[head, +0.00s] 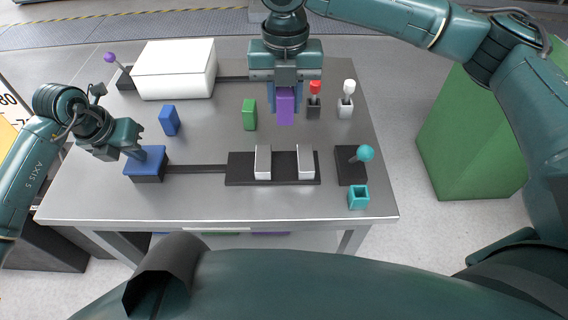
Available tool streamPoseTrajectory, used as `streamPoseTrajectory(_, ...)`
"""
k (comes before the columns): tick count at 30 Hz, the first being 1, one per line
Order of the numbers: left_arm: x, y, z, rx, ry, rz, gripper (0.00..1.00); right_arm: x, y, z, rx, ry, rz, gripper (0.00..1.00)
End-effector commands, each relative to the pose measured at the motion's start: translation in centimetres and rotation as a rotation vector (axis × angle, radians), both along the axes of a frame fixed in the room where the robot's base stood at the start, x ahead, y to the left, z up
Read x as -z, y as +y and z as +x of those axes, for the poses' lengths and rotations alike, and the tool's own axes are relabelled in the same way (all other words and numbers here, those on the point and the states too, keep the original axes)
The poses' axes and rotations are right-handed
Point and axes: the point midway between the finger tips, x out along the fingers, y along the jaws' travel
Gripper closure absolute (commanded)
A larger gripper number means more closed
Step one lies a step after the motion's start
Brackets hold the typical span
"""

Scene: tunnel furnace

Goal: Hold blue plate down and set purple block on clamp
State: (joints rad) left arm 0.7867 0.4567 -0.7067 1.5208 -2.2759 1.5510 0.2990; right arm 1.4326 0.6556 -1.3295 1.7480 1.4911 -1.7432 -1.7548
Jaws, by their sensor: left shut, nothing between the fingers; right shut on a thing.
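The blue plate (155,164) lies on a dark base at the left front of the table. My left gripper (138,156) is shut and empty, its fingertips at the plate's top; I cannot tell how firmly they touch. The purple block (286,106) hangs in my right gripper (285,98), which is shut on it near the middle back of the table. The clamp is probably the dark base (240,168) with two upright white jaws (263,162), with a gap between them. It lies in front of the purple block, and a dark bar joins it to the blue plate's base.
A blue block (169,120) and a green block (249,114) stand mid-table. A white box (174,70) is at the back left. Red-topped (314,100) and white-topped (346,100) switches stand right of the purple block. A teal-knobbed lever (365,153) and teal hollow cube (358,197) are front right.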

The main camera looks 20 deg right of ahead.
Motion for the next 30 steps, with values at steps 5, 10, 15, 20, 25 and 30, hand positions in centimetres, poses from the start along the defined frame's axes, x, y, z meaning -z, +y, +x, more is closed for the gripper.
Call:
streamPoseTrajectory(5, 0.2, 0.0, -0.1, 0.001, 0.006, 0.002, 1.00, 0.0, 0.0, 0.0, 0.000, -0.001, 0.000, 0.97)
streamPoseTrajectory(10, 0.2, 0.0, -0.1, 0.000, 0.006, 0.002, 1.00, 0.1, 0.0, 0.0, 0.001, -0.001, 0.000, 0.97)
streamPoseTrajectory(15, 0.3, 0.0, -0.1, 0.000, 0.006, 0.002, 1.00, 0.9, -0.1, 0.0, 0.001, -0.001, -0.001, 0.97)
streamPoseTrajectory(20, 0.2, 0.0, -0.1, 0.000, 0.006, 0.002, 1.00, 1.7, 0.0, 0.0, 0.001, 0.000, 0.000, 0.97)
streamPoseTrajectory(25, 0.2, 0.0, -0.1, 0.000, 0.006, 0.002, 1.00, 2.6, 0.0, 0.0, 0.000, -0.001, -0.001, 0.97)
streamPoseTrajectory(30, 0.2, 0.0, -0.1, 0.000, 0.006, 0.002, 1.00, 3.4, 0.0, 0.0, 0.000, 0.000, -0.001, 0.97)
